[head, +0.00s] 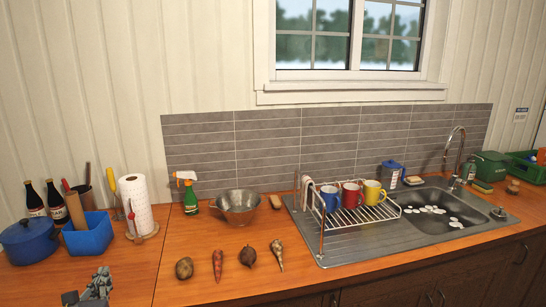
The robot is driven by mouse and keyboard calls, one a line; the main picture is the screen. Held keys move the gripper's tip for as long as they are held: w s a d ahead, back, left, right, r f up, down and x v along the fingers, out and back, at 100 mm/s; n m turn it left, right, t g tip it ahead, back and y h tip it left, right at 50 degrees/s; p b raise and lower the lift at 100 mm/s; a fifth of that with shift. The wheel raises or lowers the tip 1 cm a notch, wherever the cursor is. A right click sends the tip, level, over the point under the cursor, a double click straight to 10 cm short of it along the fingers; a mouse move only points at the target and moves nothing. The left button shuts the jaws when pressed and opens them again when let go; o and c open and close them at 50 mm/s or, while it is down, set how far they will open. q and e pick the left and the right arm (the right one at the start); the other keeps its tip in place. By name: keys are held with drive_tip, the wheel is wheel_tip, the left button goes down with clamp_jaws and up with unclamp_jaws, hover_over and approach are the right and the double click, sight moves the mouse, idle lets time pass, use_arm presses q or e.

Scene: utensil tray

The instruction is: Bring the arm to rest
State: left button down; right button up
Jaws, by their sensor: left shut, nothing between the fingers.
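My left gripper (100,278) shows at the bottom left of the head view, grey and partly cut off by the lower edge. Its fingers look closed, with nothing seen between them. It is over the wooden counter (120,262), in front of the blue bin (90,236) and apart from it. I cannot tell its exact height above the counter. My right gripper is out of view.
A blue pot (27,241), dark bottles (34,202) and a paper towel roll (135,203) stand at the left. A potato-like vegetable (184,268) and other root vegetables lie mid-counter. A dish rack (352,214) with mugs and the sink (440,212) are to the right.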

use_arm(q)
drive_tip(key=s+d+f+n+g+h, duration=0.1)
drive_tip(key=s+d+f+n+g, duration=0.6)
drive_tip(key=s+d+f+n, duration=0.85)
drive_tip(key=s+d+f+n+g+h, duration=0.1)
drive_tip(key=s+d+n+g+h, duration=0.15)
drive_tip(key=s+n, duration=0.6)
drive_tip(key=s+d+f+n+g+h, duration=0.1)
drive_tip(key=s+d+n+g, duration=0.3)
drive_tip(key=s+n, duration=0.45)
drive_tip(key=s+f+m+g, duration=0.1)
drive_tip(key=s+f+m, duration=0.15)
drive_tip(key=f, duration=2.35)
drive_tip(key=s+a+f+g+b, duration=0.1)
drive_tip(key=s+a+f, duration=0.2)
drive_tip(key=s+f, duration=1.4)
drive_tip(key=shift+s+n, duration=0.3)
drive_tip(key=shift+s, duration=0.05)
